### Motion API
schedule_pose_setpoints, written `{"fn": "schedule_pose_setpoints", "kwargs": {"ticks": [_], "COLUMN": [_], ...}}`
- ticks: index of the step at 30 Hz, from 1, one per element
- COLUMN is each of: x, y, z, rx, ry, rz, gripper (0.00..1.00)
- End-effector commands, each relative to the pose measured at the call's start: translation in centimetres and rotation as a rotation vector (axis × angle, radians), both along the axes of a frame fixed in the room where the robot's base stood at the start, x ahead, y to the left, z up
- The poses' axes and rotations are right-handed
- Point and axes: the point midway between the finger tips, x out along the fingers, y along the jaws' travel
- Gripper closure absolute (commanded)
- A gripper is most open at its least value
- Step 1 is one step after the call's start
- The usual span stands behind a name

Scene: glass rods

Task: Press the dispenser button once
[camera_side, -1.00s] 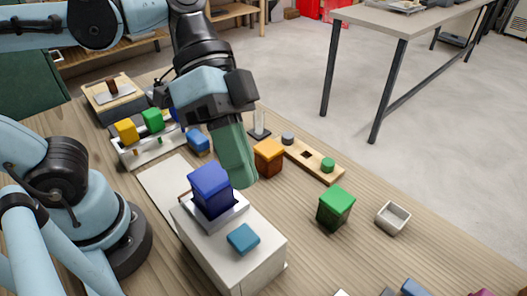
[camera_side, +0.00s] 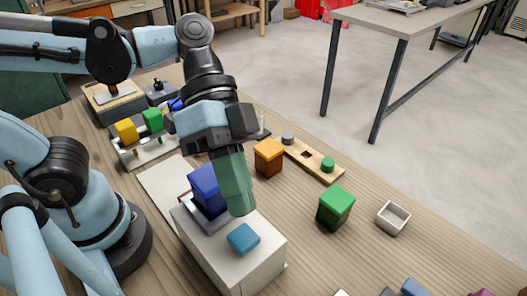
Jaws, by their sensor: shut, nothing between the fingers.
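The dispenser (camera_side: 250,275) is a white box near the table's front, with a dark blue block (camera_side: 203,184) seated in a grey holder on its top. The button (camera_side: 243,238) is a lighter blue square pad on the box's top, at the front right. My gripper (camera_side: 240,210) is shut and empty, with green fingers pointing down. Its tips appear just above and behind the button, apart from it in the picture. The fingers hide part of the dark blue block's right side.
An orange block (camera_side: 268,157), a wooden strip with pegs (camera_side: 314,161), a green block (camera_side: 335,206) and a small grey tray (camera_side: 392,217) stand to the right. A rack with yellow and green blocks (camera_side: 145,152) is at the back left. Bare table lies between the dispenser and green block.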

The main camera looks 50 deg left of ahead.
Motion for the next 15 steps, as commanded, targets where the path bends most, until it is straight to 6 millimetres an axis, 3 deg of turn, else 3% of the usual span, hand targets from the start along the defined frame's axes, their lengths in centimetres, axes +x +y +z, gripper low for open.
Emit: {"fn": "schedule_pose_setpoints", "kwargs": {"ticks": [6, 15], "x": [0.1, 0.0], "y": [0.0, 0.0], "z": [-2.6, -4.2], "rx": [0.000, 0.000], "ry": [0.000, 0.000], "rz": [0.000, 0.000], "gripper": [1.00, 1.00]}}
